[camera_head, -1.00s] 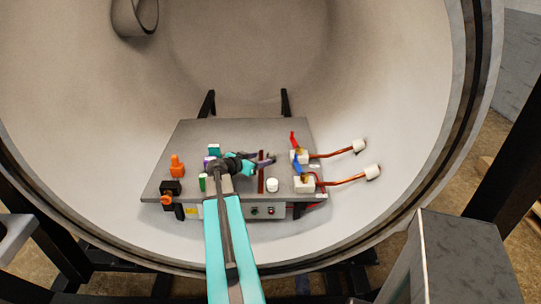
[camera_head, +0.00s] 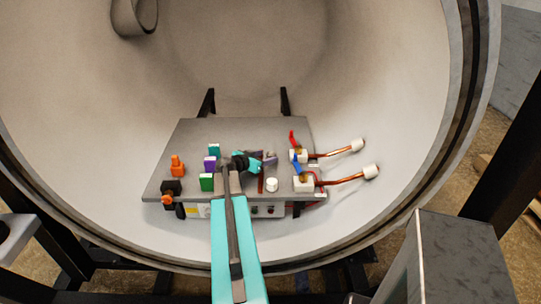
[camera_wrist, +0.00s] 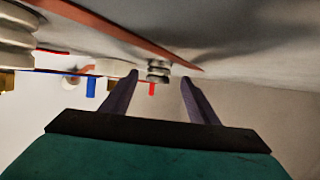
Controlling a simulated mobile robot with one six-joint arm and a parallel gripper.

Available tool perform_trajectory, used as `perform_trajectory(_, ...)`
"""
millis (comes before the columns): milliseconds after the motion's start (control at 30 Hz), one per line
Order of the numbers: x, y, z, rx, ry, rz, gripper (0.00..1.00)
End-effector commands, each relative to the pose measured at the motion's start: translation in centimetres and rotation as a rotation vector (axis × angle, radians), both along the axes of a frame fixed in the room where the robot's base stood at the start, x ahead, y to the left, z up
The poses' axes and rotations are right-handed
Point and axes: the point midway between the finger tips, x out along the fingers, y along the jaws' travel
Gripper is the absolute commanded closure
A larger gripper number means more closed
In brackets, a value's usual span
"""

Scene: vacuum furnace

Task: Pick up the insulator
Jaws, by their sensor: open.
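A short white cylinder (camera_head: 272,184), which looks like an insulator, stands on the grey plate near its front edge. A large ribbed white body at the left edge of the wrist view (camera_wrist: 14,42) appears to be the same piece. A smaller grey ribbed piece (camera_wrist: 158,71) appears beyond my fingertips, between them in the picture; I cannot tell which one the task means. My gripper (camera_head: 270,158) is open and empty, low over the plate, pointing right. Its two purple fingers also show in the wrist view (camera_wrist: 160,78). It is behind the white cylinder, apart from it.
The grey plate (camera_head: 190,135) sits inside the round chamber. A brown strip (camera_head: 261,184) lies beside the cylinder. Red-handled (camera_head: 292,138) and blue-handled (camera_head: 297,163) fittings with copper pipes stand right. Green (camera_head: 207,182), purple (camera_head: 210,164) and orange (camera_head: 177,167) parts stand left.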

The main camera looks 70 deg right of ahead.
Motion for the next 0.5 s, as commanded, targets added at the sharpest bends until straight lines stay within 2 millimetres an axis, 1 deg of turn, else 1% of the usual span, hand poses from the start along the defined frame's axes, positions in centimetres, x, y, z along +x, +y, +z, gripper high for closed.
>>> perform_trajectory(33, -0.1, -0.6, 0.2, 0.001, 0.001, -0.001, 0.46)
perform_trajectory(133, -0.3, -1.4, 0.1, 0.001, 0.0, -0.001, 0.46)
perform_trajectory(300, -0.7, -2.8, -0.6, 0.001, 0.0, 0.0, 0.46)
perform_trajectory(500, -1.0, -3.6, -1.1, 0.0, 0.0, 0.0, 0.46)
